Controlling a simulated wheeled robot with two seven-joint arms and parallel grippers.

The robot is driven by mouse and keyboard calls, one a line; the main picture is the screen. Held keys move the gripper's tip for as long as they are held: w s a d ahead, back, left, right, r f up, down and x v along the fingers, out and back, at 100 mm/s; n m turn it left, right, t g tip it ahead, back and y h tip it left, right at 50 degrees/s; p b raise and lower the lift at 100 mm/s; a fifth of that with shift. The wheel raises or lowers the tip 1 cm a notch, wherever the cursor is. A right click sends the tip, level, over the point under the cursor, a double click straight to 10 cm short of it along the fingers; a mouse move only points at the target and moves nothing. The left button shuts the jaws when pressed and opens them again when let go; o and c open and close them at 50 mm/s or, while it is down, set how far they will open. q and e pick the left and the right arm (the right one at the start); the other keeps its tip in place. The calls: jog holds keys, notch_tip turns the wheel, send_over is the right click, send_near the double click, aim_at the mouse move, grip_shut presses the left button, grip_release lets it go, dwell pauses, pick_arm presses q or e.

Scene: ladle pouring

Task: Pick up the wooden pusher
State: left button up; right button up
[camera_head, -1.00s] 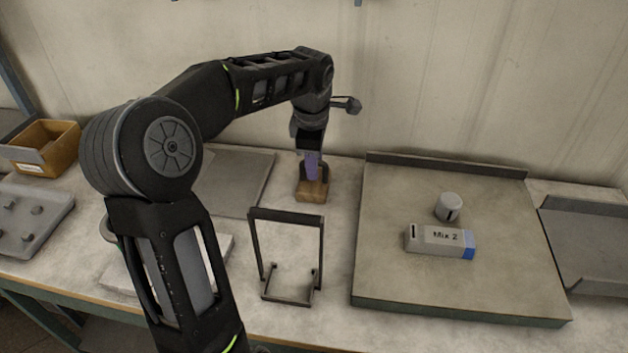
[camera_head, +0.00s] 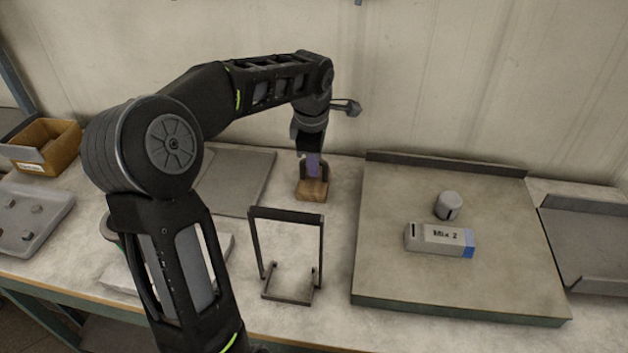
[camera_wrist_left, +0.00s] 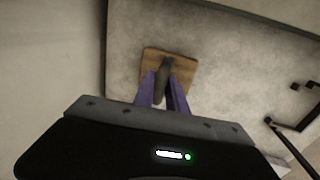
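The wooden pusher (camera_head: 311,190) stands on the bench, a light brown wooden block with a dark upright handle. In the left wrist view the block (camera_wrist_left: 150,61) lies flat and the handle (camera_wrist_left: 165,72) rises toward me. My left gripper (camera_head: 312,172) points down right above the block. In the left wrist view its two purple fingers (camera_wrist_left: 161,88) stand on either side of the handle and look open around it; contact is hard to make out. My right gripper is not in view.
A dark wire stand (camera_head: 287,213) is in front of the pusher. To the right a raised plate (camera_head: 400,275) carries a box marked Mix 2 (camera_head: 438,239) and a grey cylinder (camera_head: 448,205). A flat grey plate (camera_head: 240,178) lies left; an orange bin (camera_head: 62,150) is far left. The wall is close behind.

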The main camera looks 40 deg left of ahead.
pick_arm(q)
grip_shut()
dwell(0.4)
notch_tip(320, 180, up, 10)
dwell(0.5)
dwell(0.5)
